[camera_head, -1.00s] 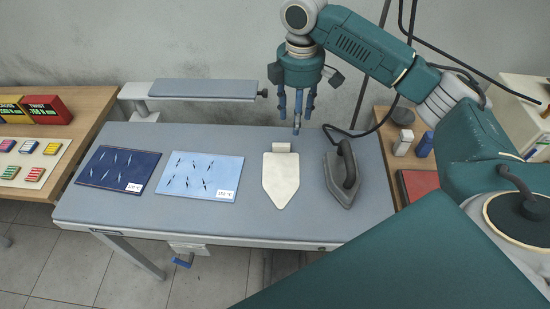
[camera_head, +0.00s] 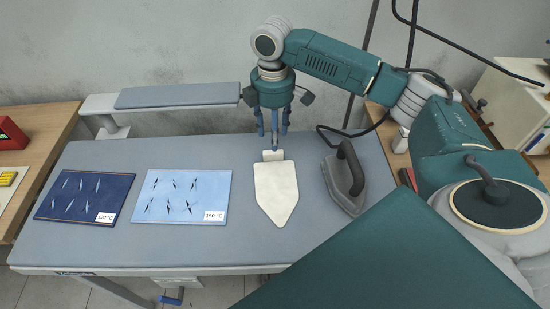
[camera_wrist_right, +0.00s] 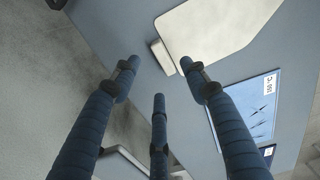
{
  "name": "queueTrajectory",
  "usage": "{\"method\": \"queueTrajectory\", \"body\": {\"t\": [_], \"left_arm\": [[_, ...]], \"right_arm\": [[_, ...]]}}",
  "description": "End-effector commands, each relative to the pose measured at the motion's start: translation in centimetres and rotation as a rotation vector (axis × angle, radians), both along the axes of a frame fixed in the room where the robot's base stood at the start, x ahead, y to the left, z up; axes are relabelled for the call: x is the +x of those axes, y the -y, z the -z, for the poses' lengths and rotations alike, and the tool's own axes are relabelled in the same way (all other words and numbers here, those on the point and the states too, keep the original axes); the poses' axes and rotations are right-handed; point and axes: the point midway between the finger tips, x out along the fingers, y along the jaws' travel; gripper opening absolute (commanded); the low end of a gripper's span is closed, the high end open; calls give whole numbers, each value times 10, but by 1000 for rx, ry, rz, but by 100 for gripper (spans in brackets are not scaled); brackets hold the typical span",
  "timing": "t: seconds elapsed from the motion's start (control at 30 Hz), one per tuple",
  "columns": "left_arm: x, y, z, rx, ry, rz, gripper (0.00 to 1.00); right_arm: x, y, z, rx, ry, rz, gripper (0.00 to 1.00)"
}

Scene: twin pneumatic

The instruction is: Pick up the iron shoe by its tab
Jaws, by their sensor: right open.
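The iron shoe (camera_head: 276,192) is a flat, cream-white pointed plate lying on the grey ironing table, its tip toward the front. Its small tab (camera_head: 273,155) stands at the back end. My right gripper (camera_head: 274,143) is open, pointing down just above and behind the tab. In the right wrist view the three blue fingers of the right gripper (camera_wrist_right: 160,85) are spread. There the tab (camera_wrist_right: 162,57) lies just beyond the fingertips and the shoe (camera_wrist_right: 215,25) extends past it. No finger clearly touches the tab. My left gripper is not in view.
A dark iron (camera_head: 344,180) stands right of the shoe, its cord running back. A dark blue cloth sample (camera_head: 85,197) and a light blue one (camera_head: 181,197) lie to the left on the ironing table (camera_head: 160,240). A narrow sleeve board (camera_head: 178,95) is behind.

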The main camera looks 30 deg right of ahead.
Motion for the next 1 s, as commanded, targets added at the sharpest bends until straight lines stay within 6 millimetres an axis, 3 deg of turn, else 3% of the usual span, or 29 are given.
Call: {"method": "queueTrajectory", "body": {"t": [0.17, 0.43, 0.73, 0.77, 0.9, 1.0], "left_arm": [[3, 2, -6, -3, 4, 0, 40], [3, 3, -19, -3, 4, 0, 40], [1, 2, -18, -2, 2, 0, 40], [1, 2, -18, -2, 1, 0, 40], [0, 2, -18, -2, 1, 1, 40], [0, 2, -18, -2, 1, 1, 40]], "right_arm": [[-1, 0, 12, 0, -1, 0, 45], [-2, -1, 51, 0, -1, -1, 45], [-2, -1, 59, 0, 1, -2, 45], [-2, -1, 59, 0, 1, -2, 43], [-1, -1, 59, 0, 1, -2, 15], [-1, -1, 59, 0, 1, -1, 0]]}}
